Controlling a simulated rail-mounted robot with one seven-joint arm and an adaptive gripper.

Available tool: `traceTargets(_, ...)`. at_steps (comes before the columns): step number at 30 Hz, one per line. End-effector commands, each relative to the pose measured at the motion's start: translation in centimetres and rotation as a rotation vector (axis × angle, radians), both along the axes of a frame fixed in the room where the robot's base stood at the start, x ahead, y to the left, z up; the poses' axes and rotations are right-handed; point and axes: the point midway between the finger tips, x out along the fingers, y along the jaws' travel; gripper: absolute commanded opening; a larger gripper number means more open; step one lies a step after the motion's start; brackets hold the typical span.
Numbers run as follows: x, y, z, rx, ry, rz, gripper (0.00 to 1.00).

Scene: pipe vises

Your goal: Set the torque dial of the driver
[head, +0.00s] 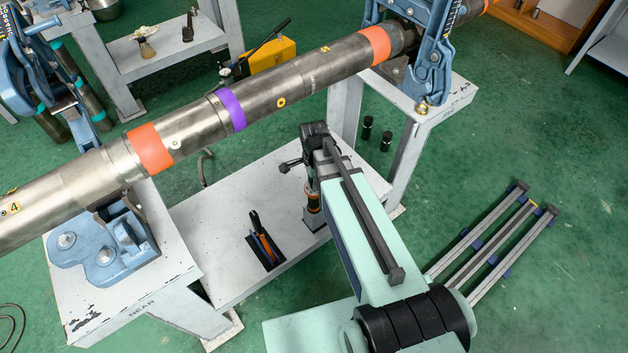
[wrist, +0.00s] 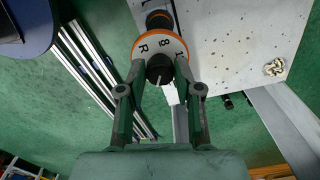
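The driver (head: 313,199) stands upright on the low white table in the head view, with dark and orange bands. In the wrist view its white dial ring (wrist: 174,47) has an orange rim and the marks R, 8 and 1. A black knob (wrist: 159,68) with a white pointer line sits at the dial's near end. My gripper (wrist: 160,67) points at the dial, one finger on each side of the knob. The fingertips are very close to the knob; I cannot tell whether they press on it. In the head view my arm mostly hides the gripper.
A steel pipe (head: 195,122) with orange and purple bands spans blue vises above the table (head: 215,225). A small black holder with orange-handled tools (head: 264,242) stands left of the driver. Long bars (head: 490,245) lie on the green floor at right.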

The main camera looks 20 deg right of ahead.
Motion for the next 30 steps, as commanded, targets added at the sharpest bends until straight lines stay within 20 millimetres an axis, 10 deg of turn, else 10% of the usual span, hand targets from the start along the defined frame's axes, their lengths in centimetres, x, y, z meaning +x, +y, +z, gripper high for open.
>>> traceTargets(30,-0.05,0.0,0.04,0.001,0.002,0.418,0.0)
